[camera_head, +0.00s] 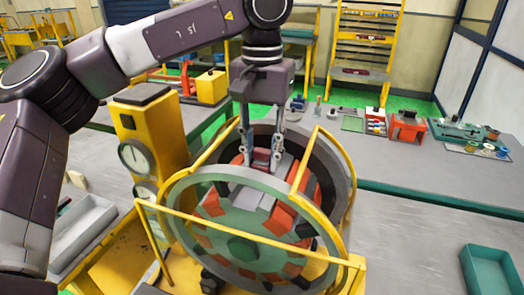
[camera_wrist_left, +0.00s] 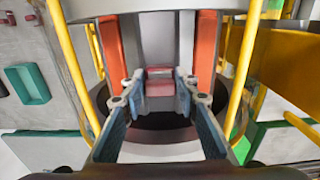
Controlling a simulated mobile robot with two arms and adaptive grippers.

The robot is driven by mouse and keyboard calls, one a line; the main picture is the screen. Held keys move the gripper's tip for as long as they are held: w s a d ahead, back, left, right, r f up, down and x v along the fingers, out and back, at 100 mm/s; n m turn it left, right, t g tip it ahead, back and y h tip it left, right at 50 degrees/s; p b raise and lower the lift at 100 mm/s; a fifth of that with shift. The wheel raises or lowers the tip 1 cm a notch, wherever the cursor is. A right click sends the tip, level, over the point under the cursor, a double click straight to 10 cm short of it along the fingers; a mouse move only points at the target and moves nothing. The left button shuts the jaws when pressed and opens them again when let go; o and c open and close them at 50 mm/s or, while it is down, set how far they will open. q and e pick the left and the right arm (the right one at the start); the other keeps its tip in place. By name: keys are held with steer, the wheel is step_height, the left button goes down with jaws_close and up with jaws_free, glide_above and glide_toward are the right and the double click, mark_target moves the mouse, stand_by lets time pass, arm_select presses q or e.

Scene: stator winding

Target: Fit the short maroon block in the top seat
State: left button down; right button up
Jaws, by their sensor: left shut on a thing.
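My left gripper (camera_head: 262,158) points down at the top of the round stator (camera_head: 245,225), inside the yellow-railed ring. Its fingers are shut on the short maroon block (camera_head: 261,155). In the left wrist view the maroon block (camera_wrist_left: 160,88) sits between the two fingertips, with grey surfaces beside and behind it. Orange-red blocks (camera_wrist_left: 207,45) stand on both sides there. The block is at the top seat, between grey walls; I cannot tell how deep it sits or whether it touches the bottom. My right gripper is not in view.
The grey ring (camera_head: 178,190) and yellow rails (camera_head: 250,232) stand close around the gripper. A yellow post with gauges (camera_head: 150,135) is just left. A grey tray (camera_head: 85,230) lies at left, a green tray (camera_head: 490,270) at right. The right bench (camera_head: 400,215) has clear space.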

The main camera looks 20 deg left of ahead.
mark_target(262, 151)
arm_select(q)
steer(key=shift+f, duration=0.3)
stand_by(0.5)
steer(key=c, duration=1.4)
jaws_free()
steer(key=shift+r, duration=0.1)
step_height(262, 151, up, 12)
